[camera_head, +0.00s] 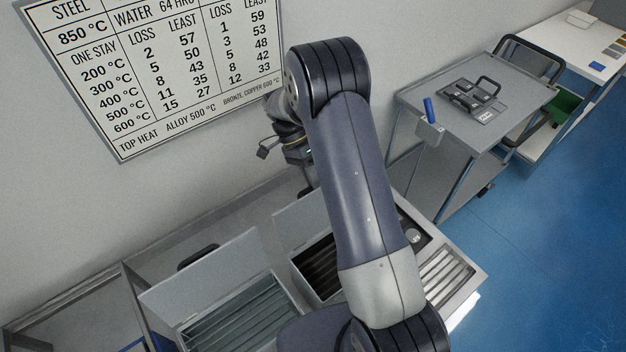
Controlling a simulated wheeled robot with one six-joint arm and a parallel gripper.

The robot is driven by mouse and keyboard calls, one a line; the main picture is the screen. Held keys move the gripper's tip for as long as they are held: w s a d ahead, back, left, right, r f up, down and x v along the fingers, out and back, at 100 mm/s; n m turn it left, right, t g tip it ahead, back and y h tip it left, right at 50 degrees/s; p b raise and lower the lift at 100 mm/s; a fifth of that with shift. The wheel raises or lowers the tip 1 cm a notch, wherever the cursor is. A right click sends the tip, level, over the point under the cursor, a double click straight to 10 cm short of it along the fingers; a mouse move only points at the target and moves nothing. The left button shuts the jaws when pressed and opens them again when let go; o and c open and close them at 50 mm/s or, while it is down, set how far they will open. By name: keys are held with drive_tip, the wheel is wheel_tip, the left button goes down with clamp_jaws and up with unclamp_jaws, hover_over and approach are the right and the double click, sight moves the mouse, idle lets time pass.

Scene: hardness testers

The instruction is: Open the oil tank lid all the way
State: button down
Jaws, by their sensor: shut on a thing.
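The oil tank (318,268), with a dark inside, stands in the low metal unit at the bottom centre, partly behind my arm. Its grey lid (296,224) is raised and stands tilted up at the back of the opening, towards the wall. My gripper (309,178) is at the lid's upper edge, pointing down. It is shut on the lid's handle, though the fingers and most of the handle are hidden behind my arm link.
A second tank (240,322) with pale slats is left of the oil tank, its lid (205,280) also raised, with a black handle (197,257). A slatted tray (447,277) is at right. A wall chart (165,75) hangs behind; a grey table (478,128) stands right. Blue floor is clear.

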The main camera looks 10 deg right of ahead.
drive_tip(key=shift+w+a+f, duration=0.15)
drive_tip(key=shift+w+f, duration=0.05)
drive_tip(key=shift+f, duration=0.2)
drive_tip(key=c, duration=1.6)
unclamp_jaws()
drive_tip(key=shift+w+a+f, duration=0.1)
drive_tip(key=shift+w, duration=0.15)
drive_tip(key=shift+o, duration=1)
drive_tip(key=shift+r, duration=0.2)
drive_tip(key=b+v, duration=0.1)
drive_tip(key=v, duration=0.9)
drive_tip(key=shift+w+r+b, duration=0.2)
drive_tip(key=shift+r+b, duration=0.1)
drive_tip(key=shift+b, duration=0.05)
drive_tip(key=shift+f, duration=0.1)
drive_tip(key=p+x, duration=0.2)
drive_tip(key=x, duration=0.8)
drive_tip(key=shift+s+f, duration=0.15)
drive_tip(key=shift+s, duration=0.15)
